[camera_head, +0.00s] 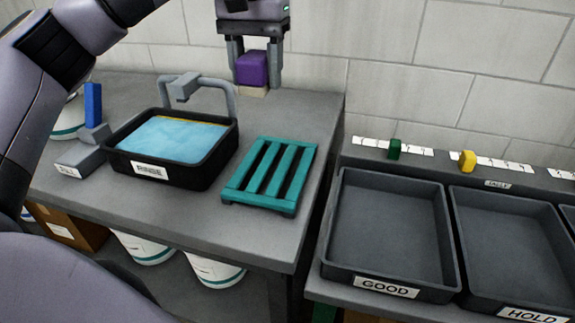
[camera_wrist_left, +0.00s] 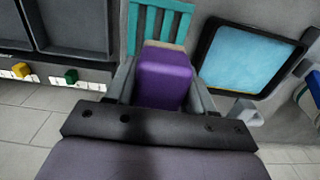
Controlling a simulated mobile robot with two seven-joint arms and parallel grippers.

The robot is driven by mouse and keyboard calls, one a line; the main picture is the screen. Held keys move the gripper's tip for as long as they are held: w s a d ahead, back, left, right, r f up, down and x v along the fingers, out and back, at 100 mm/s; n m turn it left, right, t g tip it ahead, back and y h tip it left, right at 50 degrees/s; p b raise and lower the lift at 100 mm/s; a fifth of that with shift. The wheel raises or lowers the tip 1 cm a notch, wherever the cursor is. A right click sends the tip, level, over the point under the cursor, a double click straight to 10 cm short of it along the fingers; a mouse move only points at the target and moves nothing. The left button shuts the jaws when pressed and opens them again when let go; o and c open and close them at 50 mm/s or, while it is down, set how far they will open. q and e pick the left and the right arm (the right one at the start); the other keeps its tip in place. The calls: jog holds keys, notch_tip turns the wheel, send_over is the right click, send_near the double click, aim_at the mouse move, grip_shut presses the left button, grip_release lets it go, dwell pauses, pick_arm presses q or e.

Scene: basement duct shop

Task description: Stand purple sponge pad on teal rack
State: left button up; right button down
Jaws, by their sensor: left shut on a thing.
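A purple sponge pad (camera_head: 252,68) with a pale beige layer at its lower end is held upright in my left gripper (camera_head: 254,74). The gripper's two fingers are shut on its sides. It is behind the teal rack, near the wall end of the bench. The teal slatted rack (camera_head: 270,174) lies on the bench's right part and is empty. In the left wrist view the purple sponge pad (camera_wrist_left: 164,78) fills the space between the fingers, and the teal rack (camera_wrist_left: 160,20) shows beyond it, partly hidden. My right gripper is not in view.
A black rinse basin (camera_head: 205,170) with blue water stands left of the rack, with a grey faucet (camera_head: 184,86) behind it. A blue-handled grey device (camera_head: 88,140) is farther left. Trays labelled GOOD (camera_head: 388,230) and HOLD (camera_head: 515,250) are at the right.

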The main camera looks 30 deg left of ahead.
pick_arm(q)
jog(key=shift+w+d+r, duration=0.1)
jog(key=shift+r, duration=0.1)
jog(key=shift+d+f, duration=0.1)
jog(key=b, duration=0.3)
send_near(266, 181)
jog(key=shift+f+b, duration=0.7)
jog(key=shift+b, duration=0.05)
notch_tip(266, 181, down, 5)
jog(key=shift+r, duration=0.1)
